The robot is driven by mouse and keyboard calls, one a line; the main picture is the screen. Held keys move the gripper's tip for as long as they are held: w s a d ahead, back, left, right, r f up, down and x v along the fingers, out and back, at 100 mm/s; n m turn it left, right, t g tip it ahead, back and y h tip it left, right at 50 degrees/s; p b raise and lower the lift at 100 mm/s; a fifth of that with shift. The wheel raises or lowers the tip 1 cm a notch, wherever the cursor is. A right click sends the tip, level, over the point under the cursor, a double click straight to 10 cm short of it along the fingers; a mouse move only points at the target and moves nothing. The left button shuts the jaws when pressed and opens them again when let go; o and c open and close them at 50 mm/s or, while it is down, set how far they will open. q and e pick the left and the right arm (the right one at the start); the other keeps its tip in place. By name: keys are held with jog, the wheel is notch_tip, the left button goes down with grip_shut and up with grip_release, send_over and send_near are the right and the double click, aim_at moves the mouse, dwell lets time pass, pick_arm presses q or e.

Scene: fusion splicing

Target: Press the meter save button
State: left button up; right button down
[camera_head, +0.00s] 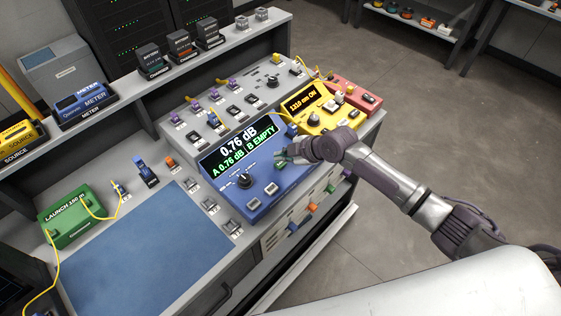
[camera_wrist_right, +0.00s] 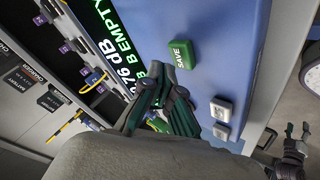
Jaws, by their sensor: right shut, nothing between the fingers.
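The blue meter (camera_head: 262,194) stands on the bench, with a lit display (camera_head: 238,146) reading 0.76 dB and "A 0.76 dB B EMPTY". Its green save button (camera_head: 281,165) is on the panel beside the display. The button, labelled SAVE, also shows clearly in the right wrist view (camera_wrist_right: 181,54). My right gripper (camera_head: 284,155) is shut and empty over the panel, close to the button. In the right wrist view its fingertips (camera_wrist_right: 170,82) are just below the button in the picture; I cannot tell whether they touch. My left gripper (camera_wrist_right: 296,132) appears small at lower right there, fingers apart.
A yellow source (camera_head: 318,117) reading 1310 nm ON and a red unit (camera_head: 352,94) stand to the meter's right. The meter has a black knob (camera_head: 243,181) and pale buttons (camera_head: 271,188). A blue mat (camera_head: 150,250) and a green launch box (camera_head: 70,216) are at left.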

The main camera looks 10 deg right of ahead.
aim_at(282, 164)
jog(key=shift+r+p, duration=1.8)
jog(key=shift+r, duration=0.75)
jog(key=shift+f, duration=0.1)
